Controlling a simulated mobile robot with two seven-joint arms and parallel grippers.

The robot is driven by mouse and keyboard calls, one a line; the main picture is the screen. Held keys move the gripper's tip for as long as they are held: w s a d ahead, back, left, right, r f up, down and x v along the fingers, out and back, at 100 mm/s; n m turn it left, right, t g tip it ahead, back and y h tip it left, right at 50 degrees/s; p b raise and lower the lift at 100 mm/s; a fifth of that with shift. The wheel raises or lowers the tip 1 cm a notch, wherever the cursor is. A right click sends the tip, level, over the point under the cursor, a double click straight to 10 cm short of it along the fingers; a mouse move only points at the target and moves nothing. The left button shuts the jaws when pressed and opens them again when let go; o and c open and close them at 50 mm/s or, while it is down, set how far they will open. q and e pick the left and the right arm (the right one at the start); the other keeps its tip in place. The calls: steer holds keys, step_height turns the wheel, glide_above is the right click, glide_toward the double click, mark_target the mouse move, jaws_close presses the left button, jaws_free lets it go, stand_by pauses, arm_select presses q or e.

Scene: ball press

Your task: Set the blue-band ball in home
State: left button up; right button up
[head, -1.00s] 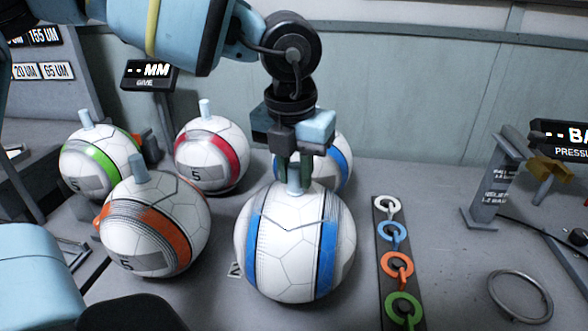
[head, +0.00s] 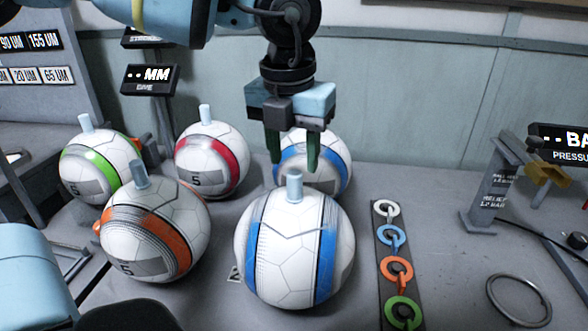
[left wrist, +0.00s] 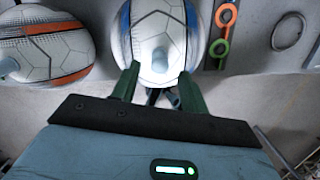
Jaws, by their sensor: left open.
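A white ball with blue bands (head: 278,258) stands at the front centre, with a pale blue peg upright on its top. It also shows in the left wrist view (left wrist: 150,30), at the top centre. A second blue-banded ball (head: 333,172) stands behind it, partly hidden by my gripper. My left gripper (head: 293,163) is open and empty, its green fingers pointing down just above the front ball's peg. In the left wrist view the fingers (left wrist: 160,70) stand apart either side of the peg in the picture. My right gripper is not in view. I cannot tell which place is home.
Balls with green (head: 92,168), red (head: 212,160) and orange (head: 160,240) bands stand to the left. A dark strip with coloured rings (head: 395,265) lies right of the front ball. A metal ring (head: 518,298) and a grey stand (head: 490,190) are farther right.

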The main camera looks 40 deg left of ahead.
arm_select(q)
step_height(320, 180, up, 7)
steer(key=shift+s+d, duration=0.15)
steer(key=shift+s, duration=0.3)
